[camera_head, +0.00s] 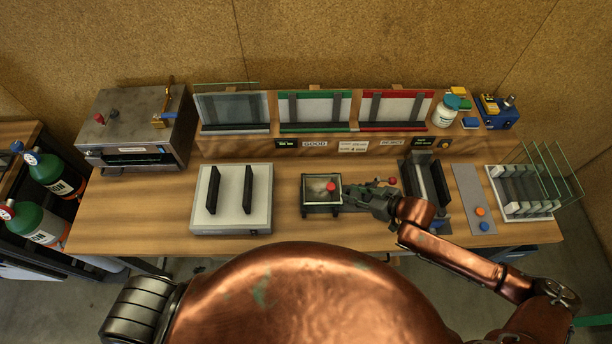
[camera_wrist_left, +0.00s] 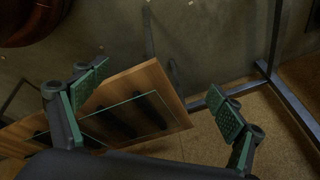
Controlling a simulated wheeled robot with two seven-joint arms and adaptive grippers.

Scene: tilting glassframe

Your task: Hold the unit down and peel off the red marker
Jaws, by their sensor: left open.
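The unit (camera_head: 321,203), a small dark-framed box with a pale glassy top, stands on the bench in the middle of the head view. The red marker (camera_head: 331,186) is a small red knob on the upper right part of its top. My right gripper (camera_head: 352,194) is low beside the unit's right edge, its fingers pointing left at it. I cannot tell whether it touches the unit or whether its jaws are open. My left gripper (camera_wrist_left: 158,82) shows only in the left wrist view, its green-padded fingers wide apart with nothing between them.
A white block with two black uprights (camera_head: 231,213) stands left of the unit. A dark slotted stand (camera_head: 428,185) and a glass rack (camera_head: 523,205) are to the right. Three panels stand on the back shelf (camera_head: 312,146). A wooden board edge (camera_wrist_left: 165,85) shows beyond my left fingers.

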